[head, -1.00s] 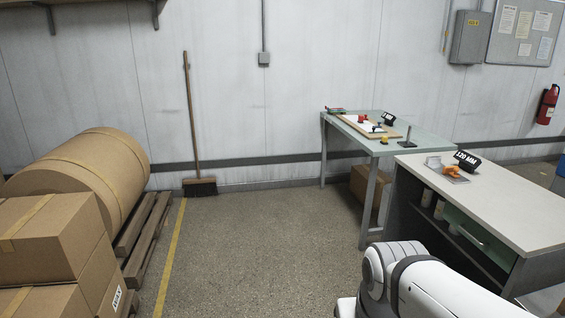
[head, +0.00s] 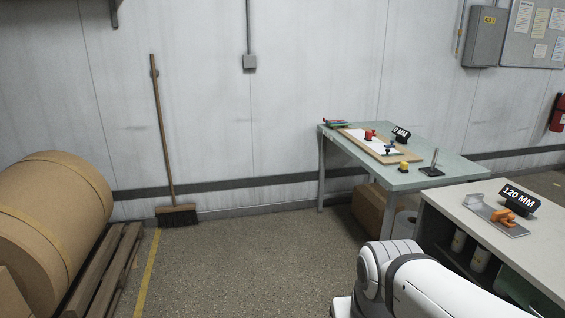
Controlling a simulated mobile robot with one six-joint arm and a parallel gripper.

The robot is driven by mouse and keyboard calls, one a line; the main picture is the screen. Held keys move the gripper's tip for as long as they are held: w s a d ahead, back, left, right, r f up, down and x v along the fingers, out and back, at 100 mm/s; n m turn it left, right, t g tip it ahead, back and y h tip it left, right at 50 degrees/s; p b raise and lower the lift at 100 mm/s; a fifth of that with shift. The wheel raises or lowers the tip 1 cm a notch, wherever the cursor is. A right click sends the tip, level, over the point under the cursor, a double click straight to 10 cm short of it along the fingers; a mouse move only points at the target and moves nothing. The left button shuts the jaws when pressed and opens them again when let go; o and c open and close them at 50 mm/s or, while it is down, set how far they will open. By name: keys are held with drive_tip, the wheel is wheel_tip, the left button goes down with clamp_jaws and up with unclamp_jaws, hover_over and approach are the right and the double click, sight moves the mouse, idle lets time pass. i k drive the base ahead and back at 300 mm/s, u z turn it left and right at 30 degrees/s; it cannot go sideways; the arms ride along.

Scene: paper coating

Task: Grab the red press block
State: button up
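A small red block (head: 370,135), which looks like the red press block, sits on a board with white paper (head: 366,146) on the far glass-topped table (head: 408,180). It is small at this distance. A dark piece (head: 389,150) and a yellow block (head: 404,167) are near it. My white arm shows at the bottom right, well short of that table. My gripper is outside the view.
A nearer bench (head: 466,202) at the right holds a metal plate with an orange clamp (head: 503,216) and a "120 MM" sign (head: 519,200). A large roll (head: 55,215) on a pallet stands left. A broom (head: 163,130) leans on the wall. The middle floor is clear.

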sight(368, 137)
drive_tip(key=z, duration=0.3)
drive_tip(key=i, duration=1.95)
drive_tip(key=z, duration=0.2)
drive_tip(key=k, duration=0.2)
drive_tip(key=u, duration=0.6)
drive_tip(key=i, duration=3.1)
drive_tip(key=z, duration=1.2)
drive_tip(key=i, duration=0.7)
drive_tip(key=z, duration=0.35)
drive_tip(key=k, duration=0.55)
